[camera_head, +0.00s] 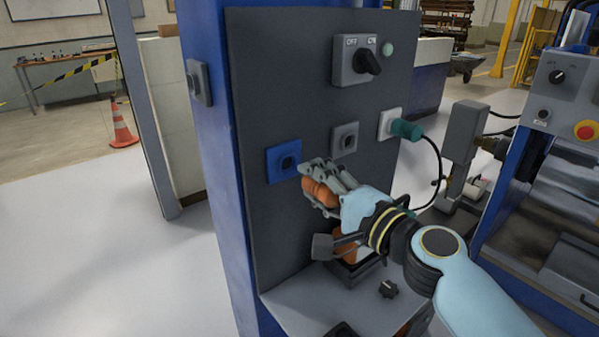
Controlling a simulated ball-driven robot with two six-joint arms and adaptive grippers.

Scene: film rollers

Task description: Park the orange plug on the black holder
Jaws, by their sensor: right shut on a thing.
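My right gripper (318,186) is in front of the dark grey panel, just right of and below the blue socket (284,161). It is shut on the orange plug (320,191), which its fingers partly cover. The plug looks apart from the blue socket, though the depth is hard to judge. A black frame (372,272), which may be the black holder, sits on the grey ledge below my right wrist. More orange (346,246) shows just above it, partly hidden by my arm; I cannot tell what it belongs to. My left gripper is not in view.
A grey socket (344,139) and a white socket with a teal plug (405,129) and black cable are on the panel. Above is an OFF/ON switch (356,62). A machine with a red button (586,130) is at right.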

